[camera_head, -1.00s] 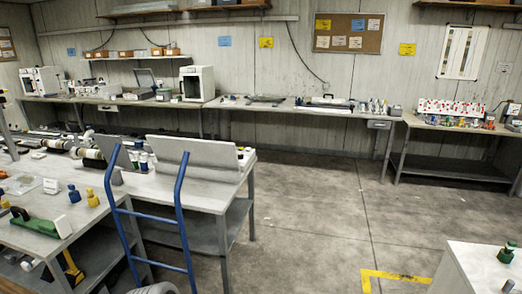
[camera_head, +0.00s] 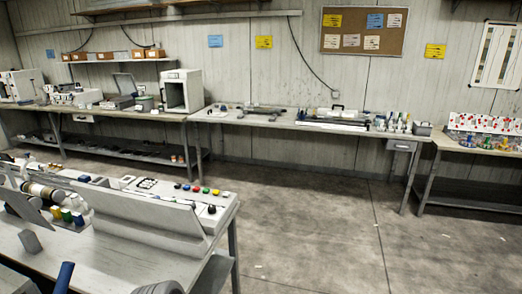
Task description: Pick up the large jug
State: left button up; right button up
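I cannot make out a large jug for certain in the head view. A small round grey-green container (camera_head: 144,102) stands on the back-left bench, too small to identify. Neither of my grippers is in view.
A near workbench (camera_head: 120,262) with a slanted grey panel (camera_head: 150,215) and coloured knobs fills the lower left. A blue tubular handle (camera_head: 62,278) shows at the bottom left. Long benches (camera_head: 285,122) line the back wall. The concrete floor (camera_head: 330,235) at centre and right is clear.

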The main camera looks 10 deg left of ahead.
aim_at(82, 104)
jog(key=i, duration=5.05)
jog(key=u, duration=2.7)
jog(key=i, duration=6.8)
